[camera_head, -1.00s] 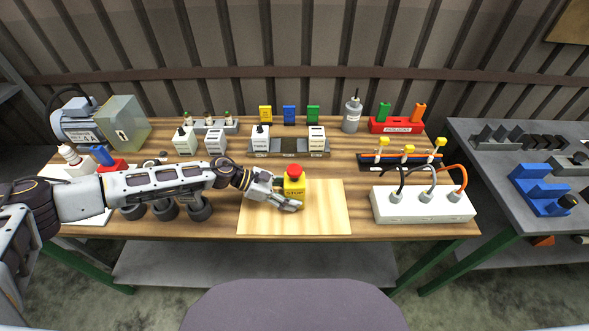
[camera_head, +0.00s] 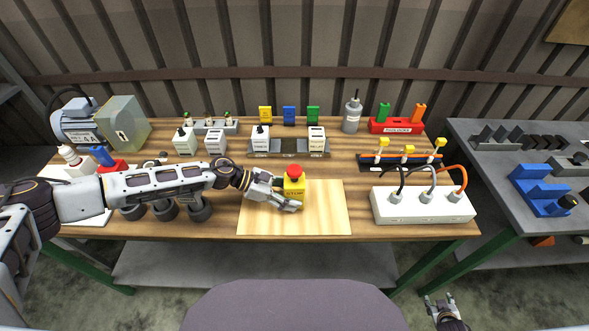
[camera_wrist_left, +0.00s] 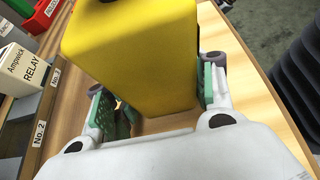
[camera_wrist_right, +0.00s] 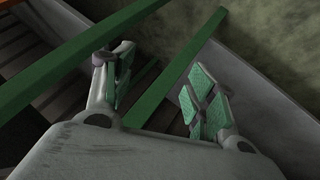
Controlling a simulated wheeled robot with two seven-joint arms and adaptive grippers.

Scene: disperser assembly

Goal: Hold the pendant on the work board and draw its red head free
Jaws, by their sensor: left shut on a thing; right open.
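The pendant (camera_head: 294,189) is a yellow box with a red head (camera_head: 295,171) on top. It stands upright on the pale wooden work board (camera_head: 322,214). My left gripper (camera_head: 290,201) is shut on the pendant's body from the left and front. The left wrist view shows the yellow body (camera_wrist_left: 135,60) between the two green-padded fingers; the red head is out of that view. My right gripper (camera_head: 438,299) is low at the bottom right, in front of the bench and well away from the pendant. In the right wrist view its fingers (camera_wrist_right: 155,95) are apart and empty.
A white socket block (camera_head: 422,207) with cables stands right of the board. Green bench frame bars (camera_wrist_right: 60,75) are close to my right gripper. The board's right half is clear.

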